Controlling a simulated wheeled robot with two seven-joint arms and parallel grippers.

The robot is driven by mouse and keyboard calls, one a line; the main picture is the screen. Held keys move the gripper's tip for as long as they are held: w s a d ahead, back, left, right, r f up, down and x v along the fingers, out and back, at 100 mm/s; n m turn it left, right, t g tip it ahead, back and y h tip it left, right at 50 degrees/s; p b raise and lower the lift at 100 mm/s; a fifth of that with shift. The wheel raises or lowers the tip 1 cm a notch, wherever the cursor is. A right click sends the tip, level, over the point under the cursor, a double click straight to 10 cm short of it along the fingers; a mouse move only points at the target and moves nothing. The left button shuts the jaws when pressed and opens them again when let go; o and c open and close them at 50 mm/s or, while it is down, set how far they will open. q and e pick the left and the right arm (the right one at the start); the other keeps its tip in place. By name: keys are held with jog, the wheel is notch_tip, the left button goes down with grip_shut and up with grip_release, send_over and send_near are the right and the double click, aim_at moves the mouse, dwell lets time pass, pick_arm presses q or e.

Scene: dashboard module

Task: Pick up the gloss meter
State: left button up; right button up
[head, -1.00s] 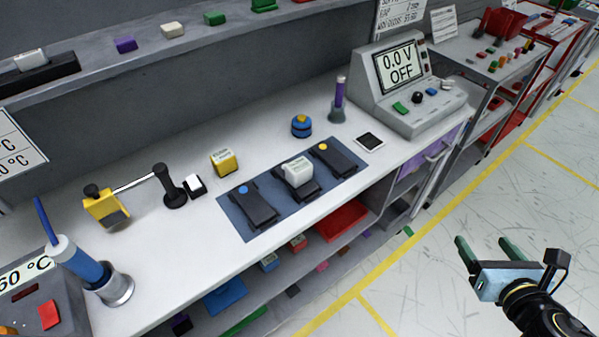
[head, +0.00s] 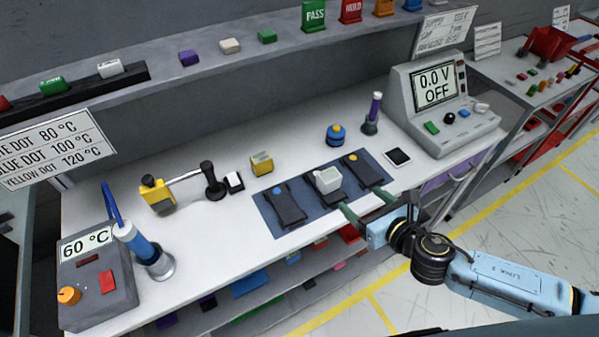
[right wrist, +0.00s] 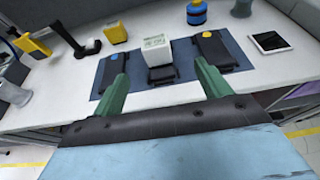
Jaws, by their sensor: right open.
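A white box-shaped device (head: 327,179) with a small label sits on the middle black module of the blue mat (head: 266,216). It also shows in the right wrist view (right wrist: 156,48). A yellow box (head: 261,163) with a pale label stands behind the mat; it also shows in the right wrist view (right wrist: 115,33). The labels are too small to read, so I cannot tell for certain which is the gloss meter. My right gripper (head: 366,201) is open and empty at the bench's front edge, its green fingers pointing toward the white device, apart from it. My left gripper is not in view.
Black modules with a blue dot (head: 285,206) and a yellow dot (head: 366,171) flank the white device. A blue round pot (head: 336,134), a dark tablet (head: 397,157) and a voltage console (head: 440,105) stand to the right. A shelf (head: 220,65) runs behind.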

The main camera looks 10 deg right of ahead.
aim_at(334, 180)
jog(key=x, duration=0.8)
jog(key=shift+a, duration=0.2)
jog(key=shift+w+a, duration=0.15)
jog(key=shift+w, duration=0.15)
jog(key=x, duration=0.5)
jog(key=shift+a, duration=0.2)
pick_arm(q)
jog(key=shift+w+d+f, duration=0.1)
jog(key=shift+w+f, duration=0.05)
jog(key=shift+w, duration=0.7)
pick_arm(e)
jog(key=shift+s+r, duration=0.1)
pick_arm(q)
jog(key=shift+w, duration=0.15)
pick_arm(e)
jog(key=c, duration=1.2)
